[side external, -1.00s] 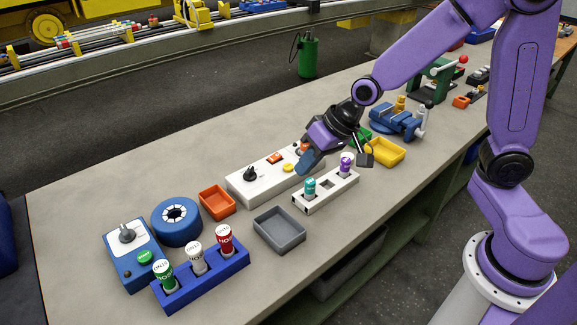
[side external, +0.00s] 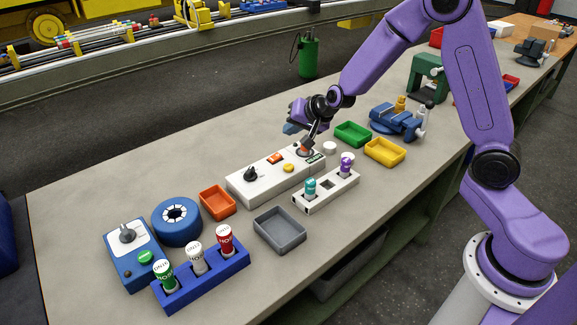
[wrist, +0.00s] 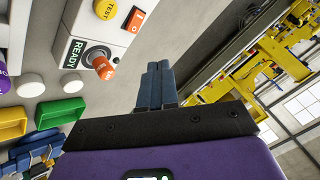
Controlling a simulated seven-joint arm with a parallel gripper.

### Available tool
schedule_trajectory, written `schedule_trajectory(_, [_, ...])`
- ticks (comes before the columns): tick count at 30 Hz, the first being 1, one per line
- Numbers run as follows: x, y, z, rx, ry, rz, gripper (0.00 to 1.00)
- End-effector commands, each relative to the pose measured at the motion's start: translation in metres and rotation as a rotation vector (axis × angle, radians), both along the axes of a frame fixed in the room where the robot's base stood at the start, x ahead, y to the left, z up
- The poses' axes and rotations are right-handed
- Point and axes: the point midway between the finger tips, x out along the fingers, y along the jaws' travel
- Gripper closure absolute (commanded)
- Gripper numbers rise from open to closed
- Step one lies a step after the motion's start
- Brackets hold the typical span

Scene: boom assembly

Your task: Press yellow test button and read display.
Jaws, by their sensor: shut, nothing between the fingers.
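The white tester box (side external: 247,187) lies on the bench with a black knob, an orange rocker switch (side external: 275,157) and a yellow button (side external: 288,167). In the wrist view the yellow button (wrist: 104,8) reads "TEST" and is cut by the top edge. The small display (side external: 314,160) sits at the box's right end; in the wrist view the display (wrist: 75,53) reads "READY". An orange plug-like part (wrist: 104,68) stands in a round socket beside it. My gripper (side external: 289,128) is shut and empty, raised behind the box, apart from the button. Its blue fingers (wrist: 158,66) are together.
A white rack (side external: 327,192) with teal and purple cells stands in front of the box. Orange (side external: 217,201), grey (side external: 280,230), green (side external: 353,133) and yellow (side external: 385,152) trays lie around. A blue vise (side external: 397,121) is farther right. Bench behind the box is clear.

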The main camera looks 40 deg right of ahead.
Motion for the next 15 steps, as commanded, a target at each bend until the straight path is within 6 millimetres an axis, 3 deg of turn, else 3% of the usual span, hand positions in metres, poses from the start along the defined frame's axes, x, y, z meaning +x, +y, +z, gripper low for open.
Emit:
schedule_trajectory(8, [0.000,-0.001,-0.015,-0.003,0.004,0.000,1.00])
schedule_trajectory(15, [-0.001,-0.001,-0.045,-0.003,0.005,0.002,1.00])
